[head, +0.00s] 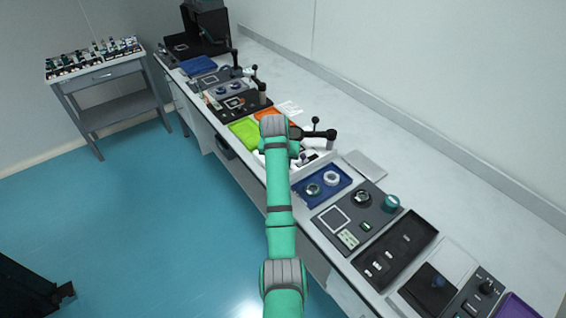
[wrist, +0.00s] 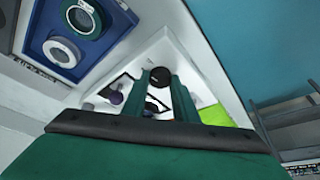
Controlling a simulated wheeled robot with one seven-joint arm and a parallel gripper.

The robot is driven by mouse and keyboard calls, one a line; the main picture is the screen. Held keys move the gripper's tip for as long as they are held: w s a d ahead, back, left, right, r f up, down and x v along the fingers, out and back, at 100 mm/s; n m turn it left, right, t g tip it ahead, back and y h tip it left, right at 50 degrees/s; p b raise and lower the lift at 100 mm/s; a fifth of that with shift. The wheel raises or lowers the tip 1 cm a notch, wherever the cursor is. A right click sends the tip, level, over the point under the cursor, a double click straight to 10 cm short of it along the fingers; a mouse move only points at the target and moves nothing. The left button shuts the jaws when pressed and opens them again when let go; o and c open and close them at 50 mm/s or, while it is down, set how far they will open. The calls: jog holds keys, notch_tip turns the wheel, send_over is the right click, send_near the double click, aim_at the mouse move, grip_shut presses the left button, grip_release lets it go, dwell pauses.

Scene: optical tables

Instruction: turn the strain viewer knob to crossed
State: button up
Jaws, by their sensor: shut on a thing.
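In the wrist view, my gripper (wrist: 160,84) has its two green fingers closed around a round black knob (wrist: 160,77). The knob sits on a white unit (wrist: 182,52), which I take to be the strain viewer. A small dark purple knob (wrist: 117,97) stands beside the fingers on the same unit. In the head view, my green arm reaches over the bench and hides most of the white unit (head: 323,157) and the held knob. I cannot read any marking or the knob's angle.
A blue tray (head: 322,186) with ring-shaped parts lies beside the unit, and a green tray (head: 246,132) and an orange tray (head: 273,117) lie beyond it. Black ball-ended posts (head: 330,134) stand close to my wrist. The bench's wall side (head: 400,165) is mostly clear.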

jog(key=shift+a+m+h, duration=0.1)
jog(key=shift+m+h, duration=0.2)
jog(key=shift+m, duration=0.5)
jog(key=shift+r, duration=0.1)
jog(key=o, duration=1.1)
jog(key=shift+c, duration=0.2)
jog(key=v, duration=1)
jog(key=shift+r, duration=0.35)
